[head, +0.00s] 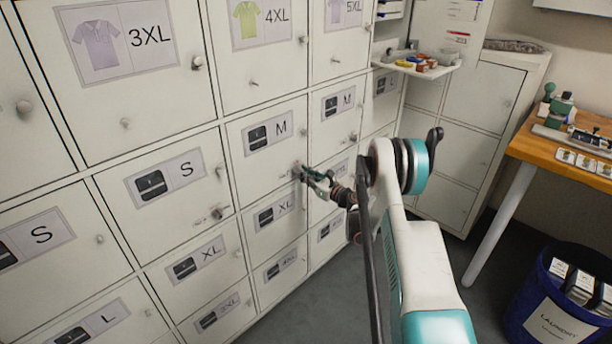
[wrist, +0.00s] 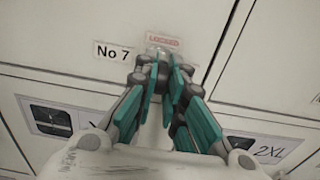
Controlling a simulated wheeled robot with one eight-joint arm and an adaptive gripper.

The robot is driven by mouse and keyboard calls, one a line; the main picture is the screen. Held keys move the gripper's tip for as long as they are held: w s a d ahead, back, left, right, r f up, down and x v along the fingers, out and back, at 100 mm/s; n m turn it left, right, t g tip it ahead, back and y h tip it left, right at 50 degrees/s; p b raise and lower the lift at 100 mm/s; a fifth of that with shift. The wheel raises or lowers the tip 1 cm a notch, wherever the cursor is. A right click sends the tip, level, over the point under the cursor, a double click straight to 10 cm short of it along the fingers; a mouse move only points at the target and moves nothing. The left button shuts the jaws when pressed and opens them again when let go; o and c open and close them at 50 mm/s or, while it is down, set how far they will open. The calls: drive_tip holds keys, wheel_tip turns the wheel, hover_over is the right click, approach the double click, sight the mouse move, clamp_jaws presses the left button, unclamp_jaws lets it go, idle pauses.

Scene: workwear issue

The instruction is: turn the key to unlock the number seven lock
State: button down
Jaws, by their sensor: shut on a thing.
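The number seven lock (wrist: 156,52) is a round metal piece on a white locker door, beside a "No 7" label (wrist: 114,52) and under a red-lettered "LOCKED" label (wrist: 163,42). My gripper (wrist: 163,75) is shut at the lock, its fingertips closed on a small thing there. I take it to be the key, which the fingers mostly hide. In the head view my gripper (head: 303,172) is at the lower right of the locker door marked M (head: 255,165). That door is closed.
Closed locker doors surround the lock, including XL (head: 275,238) below and another M door (head: 330,135) to the right. A small shelf (head: 425,68) with coloured items juts out beyond. A wooden table (head: 540,150) and a blue laundry bin (head: 550,320) stand at right.

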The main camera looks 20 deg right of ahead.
drive_tip(key=c, duration=1.6)
unclamp_jaws()
drive_tip(key=shift+w+a+f, duration=0.1)
drive_tip(key=shift+w+a, duration=0.05)
drive_tip(key=shift+a, duration=0.15)
drive_tip(key=o, duration=0.4)
drive_tip(key=shift+d, duration=0.1)
drive_tip(key=shift+d, duration=0.1)
drive_tip(key=shift+s, duration=0.3)
drive_tip(key=shift+v, duration=3.55)
drive_tip(key=shift+d, duration=0.1)
